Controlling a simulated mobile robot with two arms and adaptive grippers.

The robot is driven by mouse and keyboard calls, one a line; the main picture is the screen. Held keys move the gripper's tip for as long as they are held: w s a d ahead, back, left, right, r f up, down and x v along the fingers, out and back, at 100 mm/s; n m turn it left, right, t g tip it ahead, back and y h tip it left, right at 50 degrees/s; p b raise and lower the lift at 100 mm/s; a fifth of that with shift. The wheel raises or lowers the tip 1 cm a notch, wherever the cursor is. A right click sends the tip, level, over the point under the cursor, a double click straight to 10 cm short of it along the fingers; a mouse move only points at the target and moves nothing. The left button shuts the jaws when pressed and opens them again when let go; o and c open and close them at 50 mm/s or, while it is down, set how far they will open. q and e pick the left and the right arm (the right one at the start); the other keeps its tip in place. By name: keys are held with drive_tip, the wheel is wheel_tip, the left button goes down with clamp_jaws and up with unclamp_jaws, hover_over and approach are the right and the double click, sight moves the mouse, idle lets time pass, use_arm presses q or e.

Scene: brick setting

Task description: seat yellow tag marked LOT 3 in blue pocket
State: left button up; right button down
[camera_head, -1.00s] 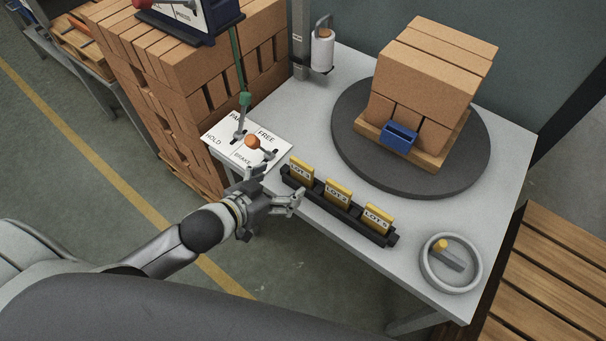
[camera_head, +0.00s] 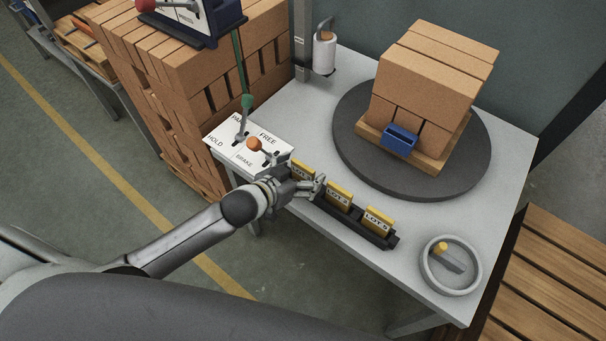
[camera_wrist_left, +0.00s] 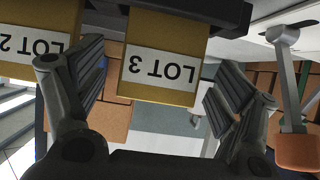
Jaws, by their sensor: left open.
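The yellow tag marked LOT 3 (camera_head: 303,170) stands in the leftmost slot of a black rack (camera_head: 357,224) near the table's front edge. In the left wrist view the LOT 3 tag (camera_wrist_left: 160,65) appears upside down, between the two fingers. My left gripper (camera_head: 304,179) is open around it, with gaps visible on both sides of the tag in the wrist view. The blue pocket (camera_head: 399,138) is on the front of the brick stack, facing the rack, and looks empty. My right gripper is not in view.
Two other yellow tags, LOT 2 (camera_head: 339,196) and another (camera_head: 378,220), stand in the rack. The bricks (camera_head: 428,75) sit on a dark round turntable (camera_head: 350,130). A round tray (camera_head: 475,279) is at right.

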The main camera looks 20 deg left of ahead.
use_arm(q)
drive_tip(key=c, duration=1.1)
drive_tip(key=shift+r, duration=0.15)
drive_tip(key=shift+r, duration=0.2)
wheel_tip(320, 180, up, 2)
drive_tip(key=shift+r, duration=0.1)
drive_tip(key=shift+w+d+r+p+v, duration=0.15)
drive_tip(key=shift+r+v, duration=0.15)
drive_tip(key=shift+v, duration=2.55)
drive_tip(key=shift+w+d+r+p+v, duration=0.1)
drive_tip(key=shift+d+r+p+v, duration=0.15)
drive_tip(key=shift+v, duration=2.6)
drive_tip(key=shift+w+d+r+p+v, duration=0.15)
drive_tip(key=shift+r+v, duration=0.2)
drive_tip(key=shift+v, duration=2.55)
